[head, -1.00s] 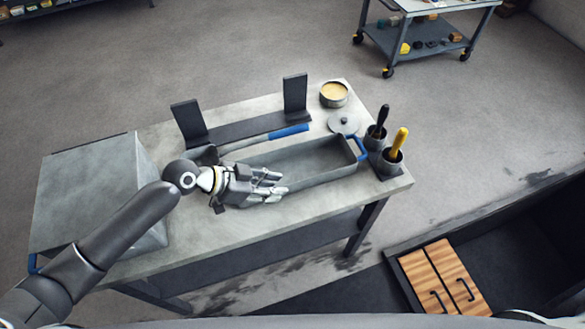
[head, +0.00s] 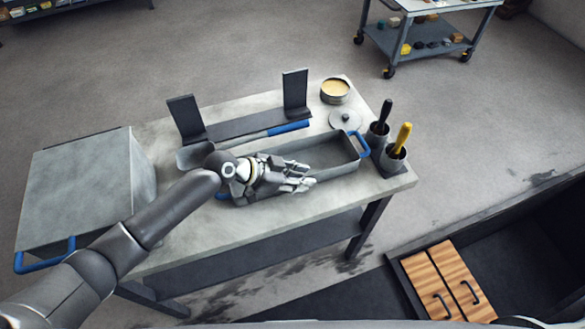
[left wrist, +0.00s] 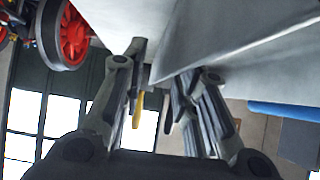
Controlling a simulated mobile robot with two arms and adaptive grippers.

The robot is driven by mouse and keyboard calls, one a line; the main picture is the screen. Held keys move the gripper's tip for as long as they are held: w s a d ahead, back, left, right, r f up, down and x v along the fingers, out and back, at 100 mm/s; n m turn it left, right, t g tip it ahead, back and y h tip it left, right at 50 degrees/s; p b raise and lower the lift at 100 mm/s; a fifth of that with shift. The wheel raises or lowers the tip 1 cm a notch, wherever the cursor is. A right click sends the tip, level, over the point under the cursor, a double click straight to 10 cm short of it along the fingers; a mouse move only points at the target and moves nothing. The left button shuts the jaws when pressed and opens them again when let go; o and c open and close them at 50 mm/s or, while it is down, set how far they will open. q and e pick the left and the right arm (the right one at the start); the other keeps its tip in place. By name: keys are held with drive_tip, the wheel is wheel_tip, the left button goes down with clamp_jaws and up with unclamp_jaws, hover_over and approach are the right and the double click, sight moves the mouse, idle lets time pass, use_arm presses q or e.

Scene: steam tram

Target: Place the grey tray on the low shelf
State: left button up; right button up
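The grey tray (head: 340,167) is a long, shallow open pan with blue handles at its two ends. It lies on the right half of the table top (head: 185,240). My left gripper (head: 305,180) is over the tray's left part and hides some of it, including part of the near wall. In the left wrist view its two fingers (left wrist: 160,95) stand apart with a gap between them, close under a grey surface. I cannot tell whether they touch the tray. A dark low shelf (head: 265,250) runs under the table top. My right gripper is not in view.
A wheeled cart (head: 418,45) stands behind.

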use_arm(q)
drive_tip(key=shift+w+d+f, duration=0.1)
drive_tip(key=shift+d+f, duration=0.05)
drive_tip(key=shift+d, duration=0.05)
drive_tip(key=shift+c, duration=0.7)
clamp_jaws()
drive_tip(key=shift+r, duration=0.2)
drive_tip(key=shift+r+b, duration=0.35)
drive_tip(key=shift+r, duration=0.5)
drive_tip(key=s+a+r+b, duration=0.2)
drive_tip(key=s+r, duration=0.9)
drive_tip(key=s, duration=0.2)
drive_tip(key=shift+s+a, duration=0.15)
drive_tip(key=shift+s, duration=0.2)
